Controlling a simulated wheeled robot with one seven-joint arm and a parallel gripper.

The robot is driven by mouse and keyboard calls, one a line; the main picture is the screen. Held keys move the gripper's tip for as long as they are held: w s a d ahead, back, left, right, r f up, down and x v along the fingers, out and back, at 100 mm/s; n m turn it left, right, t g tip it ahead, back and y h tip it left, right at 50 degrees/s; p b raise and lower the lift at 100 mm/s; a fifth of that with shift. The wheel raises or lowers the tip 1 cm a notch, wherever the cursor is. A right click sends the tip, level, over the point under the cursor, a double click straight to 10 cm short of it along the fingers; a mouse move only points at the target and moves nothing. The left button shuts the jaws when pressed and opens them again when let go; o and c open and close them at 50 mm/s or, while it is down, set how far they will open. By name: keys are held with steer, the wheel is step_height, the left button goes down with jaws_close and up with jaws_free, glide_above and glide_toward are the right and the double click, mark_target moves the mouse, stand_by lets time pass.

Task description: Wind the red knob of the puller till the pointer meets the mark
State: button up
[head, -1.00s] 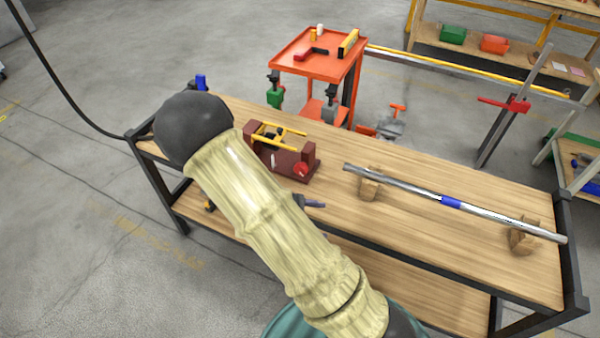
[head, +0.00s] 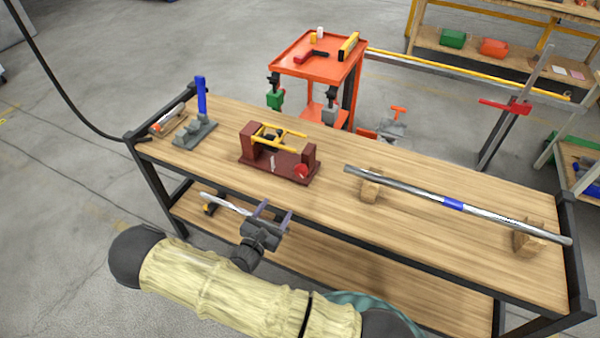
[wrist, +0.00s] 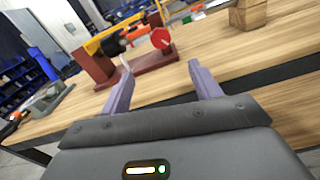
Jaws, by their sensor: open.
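The puller (head: 279,158) is a dark red frame with yellow rods, standing on the wooden bench. Its red knob (head: 301,171) is at the right end, facing the bench's front edge. In the wrist view the puller (wrist: 145,60) is beyond my fingers, with the red knob (wrist: 160,38) above the gap between them. A thin pale upright piece on the puller's front shows, but I cannot make out which is pointer and which is mark. My gripper (head: 274,212) is open and empty at the bench's front edge, apart from the puller. It also shows in the wrist view (wrist: 157,80).
A long metal bar (head: 415,190) rests on wooden blocks at the right of the bench. A grey fixture with a blue handle (head: 201,97) stands at the left. An orange cart (head: 318,68) is behind the bench. Bare bench top lies in front of the puller.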

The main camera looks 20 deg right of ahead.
mark_target(300, 173)
steer(key=p+x, duration=0.2)
steer(key=x, duration=1.5)
steer(key=shift+d, duration=0.25)
steer(key=shift+c, duration=0.4)
steer(key=c, duration=0.9)
steer(key=shift+m+p, duration=0.4)
steer(key=m+p, duration=0.1)
steer(key=m, duration=0.1)
steer(key=shift+r+m, duration=0.1)
steer(key=shift+m, duration=0.2)
steer(key=shift+m+p, duration=0.85)
steer(key=shift+m, duration=0.95)
